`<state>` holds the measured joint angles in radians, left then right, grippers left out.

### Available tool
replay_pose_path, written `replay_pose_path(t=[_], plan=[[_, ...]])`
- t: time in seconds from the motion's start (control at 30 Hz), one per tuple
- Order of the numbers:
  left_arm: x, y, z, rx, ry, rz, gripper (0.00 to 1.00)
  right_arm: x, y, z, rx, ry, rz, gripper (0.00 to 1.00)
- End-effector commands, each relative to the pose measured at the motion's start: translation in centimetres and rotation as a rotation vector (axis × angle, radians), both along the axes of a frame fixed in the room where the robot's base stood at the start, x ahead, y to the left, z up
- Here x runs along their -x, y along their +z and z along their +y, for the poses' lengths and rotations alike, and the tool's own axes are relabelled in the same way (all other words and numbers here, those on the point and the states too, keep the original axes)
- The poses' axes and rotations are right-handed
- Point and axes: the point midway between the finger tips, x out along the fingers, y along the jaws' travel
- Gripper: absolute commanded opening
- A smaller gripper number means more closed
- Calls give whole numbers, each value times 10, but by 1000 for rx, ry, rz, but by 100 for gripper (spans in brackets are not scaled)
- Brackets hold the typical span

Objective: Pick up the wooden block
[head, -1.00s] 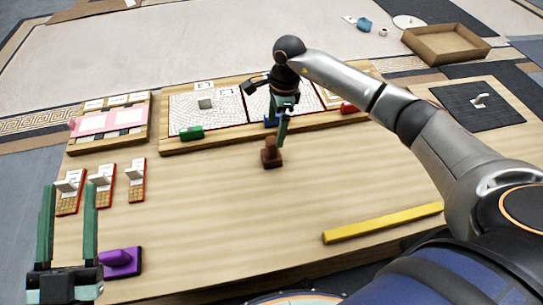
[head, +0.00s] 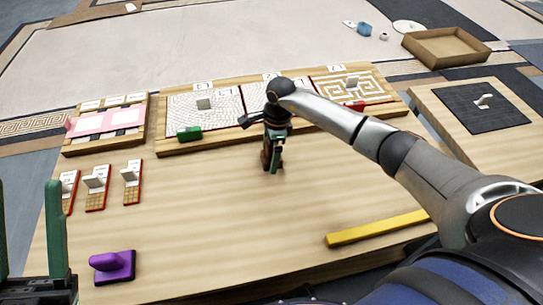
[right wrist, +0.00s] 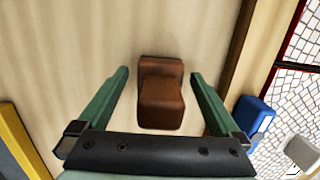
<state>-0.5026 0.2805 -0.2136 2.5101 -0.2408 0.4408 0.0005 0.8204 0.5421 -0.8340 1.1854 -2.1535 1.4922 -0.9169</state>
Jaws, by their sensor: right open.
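The wooden block (right wrist: 161,100) is reddish brown, with a raised part at one end in the right wrist view. It stands on the light wooden table (head: 200,215). In the head view the block (head: 264,158) is mostly hidden behind my right gripper (head: 273,163). In the right wrist view my right gripper (right wrist: 160,75) is open, with one green finger on either side of the block and a gap on both sides. My left gripper (head: 27,185) is open and empty at the left edge of the head view.
A board with patterned panels (head: 230,136) lies behind the block, with a green piece (head: 189,133) near its front edge. A blue piece (right wrist: 252,115) is beside my right gripper. A purple piece (head: 112,266) and a yellow bar (head: 375,229) lie in front. The table's middle is clear.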

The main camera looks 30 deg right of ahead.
Motion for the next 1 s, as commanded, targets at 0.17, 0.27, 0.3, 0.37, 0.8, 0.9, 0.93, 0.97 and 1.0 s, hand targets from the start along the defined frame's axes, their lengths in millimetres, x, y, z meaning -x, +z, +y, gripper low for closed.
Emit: replay_pose_path(t=[0.17, 0.27, 0.3, 0.37, 0.8, 0.9, 0.93, 0.97, 1.0], plan=[[0, 0, 0, 1, -1, 2, 50, 0, -1, 0, 0, 0, -1, 100], [0, 0, 0, 1, -1, 2, 50, 0, -1, 0, 0, 0, -1, 93], [0, 0, 0, 1, -1, 2, 50, 0, -1, 0, 0, 0, -1, 89], [0, 0, 0, 1, -1, 2, 50, 0, -1, 0, 0, 0, -1, 82], [0, 0, 0, 1, -1, 3, 50, 0, 0, 0, 0, -1, -1, 32], [0, 0, 0, 1, -1, 3, 50, 0, 0, 0, 0, -1, -1, 21], [0, 0, 0, 1, -1, 3, 50, 0, 0, 0, 0, -1, -1, 18], [0, 0, 0, 1, -1, 3, 50, 0, 0, 0, 0, -1, -1, 14], [0, 0, 0, 1, -1, 3, 50, -1, 0, 0, 0, -1, -2, 12]])
